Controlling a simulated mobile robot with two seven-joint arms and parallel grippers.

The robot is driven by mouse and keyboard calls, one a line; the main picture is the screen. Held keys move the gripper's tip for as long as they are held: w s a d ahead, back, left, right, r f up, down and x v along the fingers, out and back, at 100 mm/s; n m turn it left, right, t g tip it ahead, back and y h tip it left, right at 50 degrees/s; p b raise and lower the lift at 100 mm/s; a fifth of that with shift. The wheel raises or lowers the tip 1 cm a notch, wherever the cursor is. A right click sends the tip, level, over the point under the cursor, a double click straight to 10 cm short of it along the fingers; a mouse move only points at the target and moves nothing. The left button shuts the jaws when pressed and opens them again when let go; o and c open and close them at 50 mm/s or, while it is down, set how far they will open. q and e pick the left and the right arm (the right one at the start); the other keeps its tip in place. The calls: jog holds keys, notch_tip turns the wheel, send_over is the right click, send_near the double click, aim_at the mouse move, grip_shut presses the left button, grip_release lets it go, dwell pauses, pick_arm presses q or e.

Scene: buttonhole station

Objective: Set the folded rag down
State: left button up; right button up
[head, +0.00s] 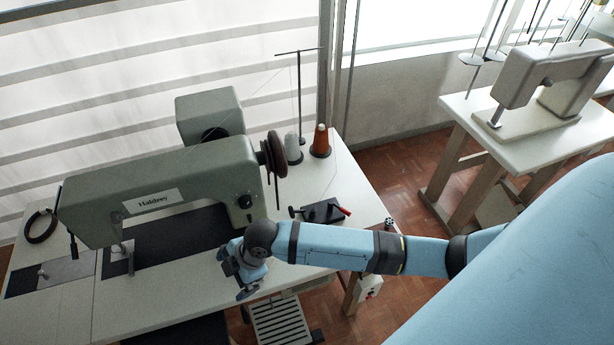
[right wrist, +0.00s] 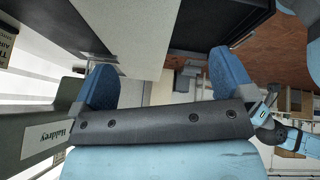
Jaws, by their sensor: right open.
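I cannot make out the folded rag in either view. My right gripper (head: 240,281) is over the front edge of the white sewing table (head: 160,305), just in front of the grey-green machine labelled Haldrey (head: 165,195). In the right wrist view, the same gripper (right wrist: 164,64) has its two blue fingers spread wide apart. No rag shows between them. My left gripper does not show clearly in either view.
A grey thread cone (head: 293,149), a brown thread cone (head: 320,142) and a small black device with a red tip (head: 325,210) stand right of the machine. A second sewing table (head: 560,140) is at right. A slatted pedal (head: 277,320) is below.

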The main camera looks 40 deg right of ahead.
jog(key=s+d+f+m+t+h, duration=0.2)
jog(key=s+d+m+t, duration=0.6)
jog(key=s+d+m, duration=0.3)
jog(key=s+m, duration=0.2)
jog(key=m, duration=0.2)
jog(key=shift+d+f, duration=0.3)
jog(key=shift+d, duration=0.1)
jog(key=shift+s, duration=0.1)
